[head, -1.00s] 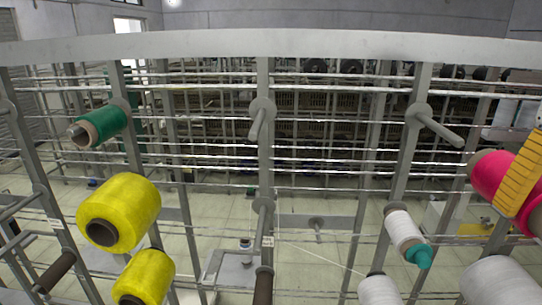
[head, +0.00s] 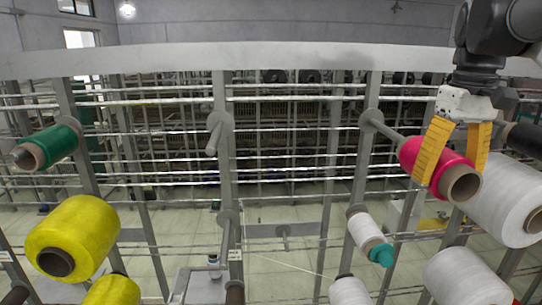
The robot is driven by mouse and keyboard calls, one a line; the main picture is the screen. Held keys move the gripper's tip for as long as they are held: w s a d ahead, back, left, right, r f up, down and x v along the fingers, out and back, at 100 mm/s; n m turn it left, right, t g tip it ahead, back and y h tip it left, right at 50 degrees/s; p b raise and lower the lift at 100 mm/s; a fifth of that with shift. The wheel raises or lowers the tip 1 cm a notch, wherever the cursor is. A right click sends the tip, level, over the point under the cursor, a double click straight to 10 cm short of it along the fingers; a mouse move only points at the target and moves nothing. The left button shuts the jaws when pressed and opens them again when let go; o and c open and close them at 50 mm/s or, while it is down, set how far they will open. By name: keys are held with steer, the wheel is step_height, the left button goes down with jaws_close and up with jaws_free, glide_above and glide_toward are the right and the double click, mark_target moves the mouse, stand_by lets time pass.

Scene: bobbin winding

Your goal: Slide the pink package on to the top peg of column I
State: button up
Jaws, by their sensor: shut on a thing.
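The pink package (head: 440,160) is a cone of pink yarn on a brown tube, in the right part of the head view. My gripper (head: 451,172) is shut on it from above, with one yellow finger on each side. The package lies roughly level, its open tube end facing me. The top peg (head: 389,132) sticks out from the right-hand upright toward me. Its tip is hidden behind the far end of the package, and the two look roughly in line. I cannot tell whether the tip is inside the tube. No column letter is readable.
A large white package (head: 505,200) sits close right of the pink one, with a dark bobbin (head: 525,138) above it. A small white package with a teal end (head: 368,232) is below. The middle top peg (head: 212,138) is bare. Yellow (head: 75,235) and green (head: 50,146) packages are left.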

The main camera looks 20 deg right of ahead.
steer(key=shift+w+d+p, duration=0.25)
steer(key=shift+w, duration=0.7)
steer(key=shift+w+d+p, duration=0.2)
steer(key=shift+w+p, duration=0.05)
steer(key=shift+w, duration=0.7)
steer(key=shift+w+d+p, duration=0.25)
steer(key=shift+w+p, duration=0.05)
steer(key=shift+w, duration=0.7)
steer(key=shift+w+d+p, duration=0.25)
steer(key=shift+w+p, duration=0.1)
steer(key=shift+w, duration=0.6)
steer(key=shift+w+d+p, duration=0.25)
steer(key=shift+w+p, duration=0.05)
steer(key=shift+w, duration=0.7)
steer(key=shift+w+d+p, duration=0.25)
steer(key=shift+w+p, duration=0.15)
steer(key=shift+w, duration=0.55)
steer(key=shift+w+d+p, duration=0.2)
steer(key=shift+w+p, duration=0.2)
steer(key=shift+w, duration=0.6)
steer(key=shift+w+d+p, duration=0.25)
steer(key=shift+w+p, duration=0.15)
steer(key=shift+w, duration=0.55)
